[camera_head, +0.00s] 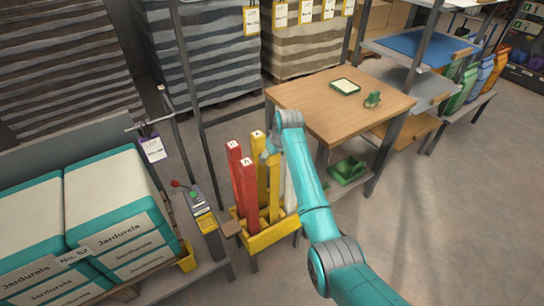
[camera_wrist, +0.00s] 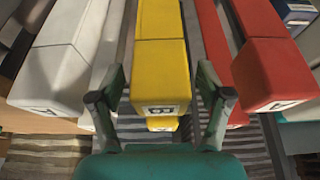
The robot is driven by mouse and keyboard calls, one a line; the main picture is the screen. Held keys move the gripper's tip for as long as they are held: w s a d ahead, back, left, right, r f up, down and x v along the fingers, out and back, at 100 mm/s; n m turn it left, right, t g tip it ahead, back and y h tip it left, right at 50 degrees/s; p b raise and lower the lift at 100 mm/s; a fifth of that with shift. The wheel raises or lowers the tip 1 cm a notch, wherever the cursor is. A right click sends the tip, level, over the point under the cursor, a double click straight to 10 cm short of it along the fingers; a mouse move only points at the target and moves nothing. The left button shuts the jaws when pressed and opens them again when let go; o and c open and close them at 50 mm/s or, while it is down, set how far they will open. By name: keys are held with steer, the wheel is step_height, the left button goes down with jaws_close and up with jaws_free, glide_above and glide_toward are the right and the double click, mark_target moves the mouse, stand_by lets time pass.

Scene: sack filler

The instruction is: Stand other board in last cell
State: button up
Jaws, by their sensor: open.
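A yellow rack (camera_head: 262,243) holds several tall upright boards. Two red boards (camera_head: 247,190) stand at its left, yellow boards (camera_head: 260,170) in the middle, and a white one (camera_head: 290,190) at the right, partly hidden by my arm. My gripper (camera_head: 268,153) is at the top of the yellow boards. In the wrist view my open gripper (camera_wrist: 165,75) has one finger on each side of a yellow board (camera_wrist: 160,60) marked B. White boards (camera_wrist: 60,60) are left of it, red boards (camera_wrist: 268,65) right. Contact with the fingers and the rack's cells cannot be made out.
Teal sacks (camera_head: 115,205) and a control box (camera_head: 203,215) are at left. The floor at right is clear.

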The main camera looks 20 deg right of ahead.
steer(key=v, duration=1.1)
steer(key=shift+r, duration=0.35)
steer(key=s+f+m+t, duration=0.1)
steer(key=s+f+t, duration=0.1)
steer(key=s+f, duration=0.75)
steer(key=s+f+m+t, duration=0.1)
steer(key=s+f, duration=0.6)
steer(key=f, duration=0.6)
steer(key=s+a+f+t+h, duration=0.15)
steer(key=s+f, duration=0.25)
steer(key=s, duration=0.8)
steer(key=s+r+m+t, duration=0.1)
steer(key=s+r, duration=0.1)
steer(key=s, duration=0.7)
steer(key=s+r+t, duration=0.2)
steer(key=s+r, duration=0.1)
steer(key=s, duration=0.7)
steer(key=s+r+t, duration=0.3)
steer(key=s+r, duration=1.2)
steer(key=r, duration=0.2)
steer(key=shift+m, duration=0.3)
